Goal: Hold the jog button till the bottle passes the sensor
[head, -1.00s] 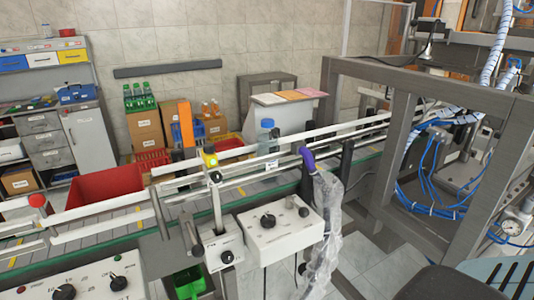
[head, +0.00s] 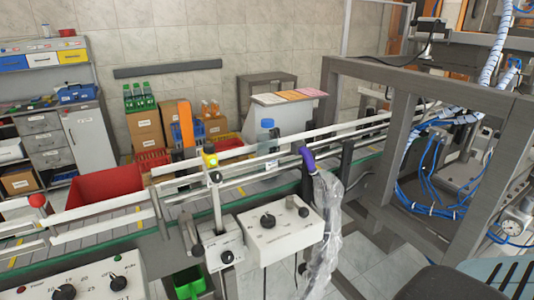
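A clear bottle with a blue tint (head: 267,132) stands upright on the conveyor (head: 120,224), between the white guide rails. A yellow-topped device (head: 210,160) on a post stands at the near rail, left of the bottle; I cannot tell if it is the sensor. A panel at the lower left (head: 85,283) has a black knob, a green button (head: 117,258) and a red light or button. Two white boxes with black knobs (head: 282,236) (head: 224,252) hang on the near side. Their labels are too small to read, so I cannot tell which control is jog. Neither gripper is in view.
A red mushroom-shaped knob (head: 37,201) stands at the left end of the rails. A red bin (head: 105,186) is behind the conveyor. A grey machine frame (head: 385,150) with blue hoses fills the right. Crumpled clear plastic (head: 325,235) hangs in front. A green bin (head: 188,283) is below.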

